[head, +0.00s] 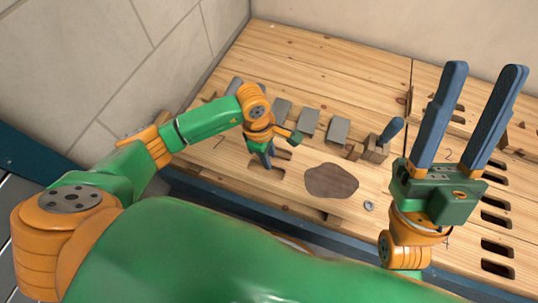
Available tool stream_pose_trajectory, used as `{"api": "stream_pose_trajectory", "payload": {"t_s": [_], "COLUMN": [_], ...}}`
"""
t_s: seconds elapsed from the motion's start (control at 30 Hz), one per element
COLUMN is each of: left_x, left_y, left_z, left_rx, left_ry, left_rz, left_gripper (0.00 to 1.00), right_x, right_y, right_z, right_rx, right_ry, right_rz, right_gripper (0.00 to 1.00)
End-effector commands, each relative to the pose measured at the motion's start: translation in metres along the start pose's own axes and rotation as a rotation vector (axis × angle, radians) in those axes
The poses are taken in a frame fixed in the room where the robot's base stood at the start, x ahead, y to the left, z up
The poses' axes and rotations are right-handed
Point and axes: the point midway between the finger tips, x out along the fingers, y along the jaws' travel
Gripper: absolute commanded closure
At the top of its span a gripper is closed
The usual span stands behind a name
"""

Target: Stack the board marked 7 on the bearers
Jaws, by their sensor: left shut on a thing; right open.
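A dark figure that looks like a 7 marks a pale wooden board (222,150) at the left of the bench. Its edges are hard to tell from the planks around it. My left gripper (266,163) points down at the board beside two dark slots. Its blue fingers are shut on what appears to be the board's slotted part; the grip itself is partly hidden. My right gripper (485,85) points up at the right, with its two long blue fingers apart and empty. I cannot pick out the bearers for certain.
Several grey blocks (309,122) stand in a row behind my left gripper. A wooden block with a blue handle (377,149) stands right of them. A dark brown patch (331,181) and a small ring (369,206) lie in front. Slotted boards (518,225) lie at the right.

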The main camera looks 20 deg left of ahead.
Motion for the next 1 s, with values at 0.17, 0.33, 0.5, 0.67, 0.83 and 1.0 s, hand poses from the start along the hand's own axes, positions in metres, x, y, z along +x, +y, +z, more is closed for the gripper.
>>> {"api": "stream_pose_trajectory", "payload": {"t_s": [0.17, 0.33, 0.5, 0.67, 0.83, 1.0], "left_x": [0.000, 0.006, 0.013, 0.019, 0.025, 0.031], "left_y": [0.000, 0.000, 0.000, 0.000, 0.000, 0.000], "left_z": [0.000, -0.001, -0.002, -0.003, -0.004, -0.005], "left_rx": [0.000, 0.000, 0.000, 0.000, 0.000, 0.000], "left_ry": [-0.001, -0.001, -0.001, -0.001, -0.001, -0.001], "left_rz": [0.001, 0.001, 0.001, 0.001, 0.001, 0.001], "left_gripper": [1.00, 1.00, 1.00, 1.00, 1.00, 1.00], "right_x": [-0.001, -0.006, -0.011, -0.016, -0.021, -0.026], "right_y": [0.000, 0.000, -0.001, -0.001, -0.001, -0.002], "right_z": [0.000, 0.003, 0.006, 0.009, 0.012, 0.015], "right_rx": [0.000, 0.000, 0.000, 0.000, 0.000, 0.000], "right_ry": [0.000, 0.000, 0.000, 0.000, 0.000, 0.000], "right_rz": [0.000, 0.000, 0.000, 0.000, 0.000, 0.000], "right_gripper": [0.50, 0.50, 0.50, 0.50, 0.50, 0.50]}}
